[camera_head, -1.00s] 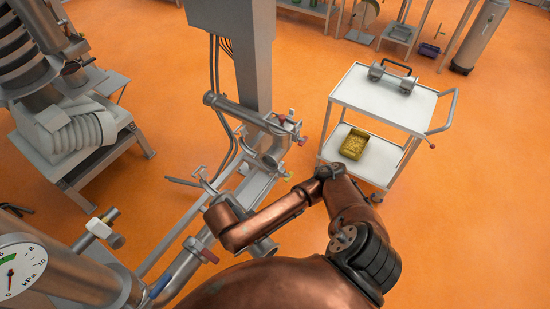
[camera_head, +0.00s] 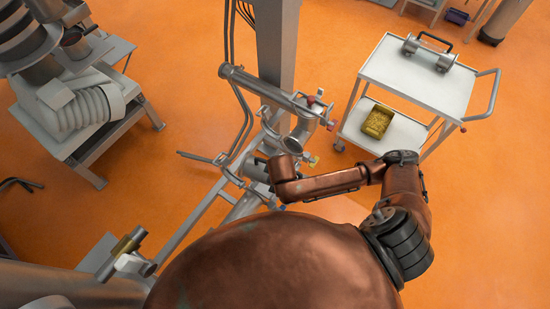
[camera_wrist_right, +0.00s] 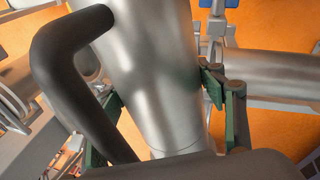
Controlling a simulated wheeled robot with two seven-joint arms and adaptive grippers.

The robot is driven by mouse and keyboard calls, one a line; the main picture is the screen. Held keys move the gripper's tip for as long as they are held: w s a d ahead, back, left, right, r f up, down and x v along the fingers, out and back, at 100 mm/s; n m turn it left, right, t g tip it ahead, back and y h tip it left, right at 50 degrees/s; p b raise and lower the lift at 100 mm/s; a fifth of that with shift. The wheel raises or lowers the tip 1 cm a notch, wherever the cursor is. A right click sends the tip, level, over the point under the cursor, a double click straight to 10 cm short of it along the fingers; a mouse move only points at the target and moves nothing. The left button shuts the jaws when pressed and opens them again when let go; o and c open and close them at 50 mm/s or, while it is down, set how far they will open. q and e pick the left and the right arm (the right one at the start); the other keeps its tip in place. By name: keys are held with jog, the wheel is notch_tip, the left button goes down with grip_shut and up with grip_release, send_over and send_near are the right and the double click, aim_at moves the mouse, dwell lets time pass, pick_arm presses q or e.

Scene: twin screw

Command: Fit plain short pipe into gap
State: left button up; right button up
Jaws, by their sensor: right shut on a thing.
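In the right wrist view, my right gripper (camera_wrist_right: 163,112) is shut on a smooth silver short pipe (camera_wrist_right: 150,75), with a green-lined finger on each side. A thick black handle (camera_wrist_right: 62,65) curves out from the pipe's left side. In the head view, my right gripper (camera_head: 262,172) is close to the metal frame, below the open-ended elbow pipe (camera_head: 303,128); my wrist hides most of it. I cannot tell whether the held pipe touches the elbow. My left gripper is not in view.
A grey column (camera_head: 277,45) rises behind the elbow. A machine with a ribbed hose (camera_head: 85,110) stands at the left.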

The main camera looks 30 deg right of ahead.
jog(key=w+n, duration=0.1)
jog(key=n, duration=0.1)
jog(key=w+f+n+y, duration=0.1)
jog(key=n, duration=0.1)
jog(key=w+d+n+y, duration=0.1)
jog(key=w+n, duration=0.1)
jog(key=n, duration=0.1)
jog(key=shift+d+f+b, duration=0.1)
jog(key=shift+f+b, duration=0.3)
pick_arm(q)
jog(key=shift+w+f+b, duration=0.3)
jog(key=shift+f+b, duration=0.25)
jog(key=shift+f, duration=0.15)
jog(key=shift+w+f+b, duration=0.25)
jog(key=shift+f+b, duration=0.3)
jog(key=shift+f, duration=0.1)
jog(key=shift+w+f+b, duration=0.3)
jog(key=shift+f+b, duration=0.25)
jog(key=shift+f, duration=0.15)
pick_arm(e)
jog(key=w+d+f+n+g+y, duration=0.1)
jog(key=w+d+f+n+y, duration=0.1)
jog(key=w+n, duration=0.4)
jog(key=shift+d+f+n+y, duration=0.25)
jog(key=shift+f+n, duration=0.3)
jog(key=shift+n, duration=0.65)
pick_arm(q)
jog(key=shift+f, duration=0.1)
pick_arm(e)
jog(key=shift+f, duration=0.1)
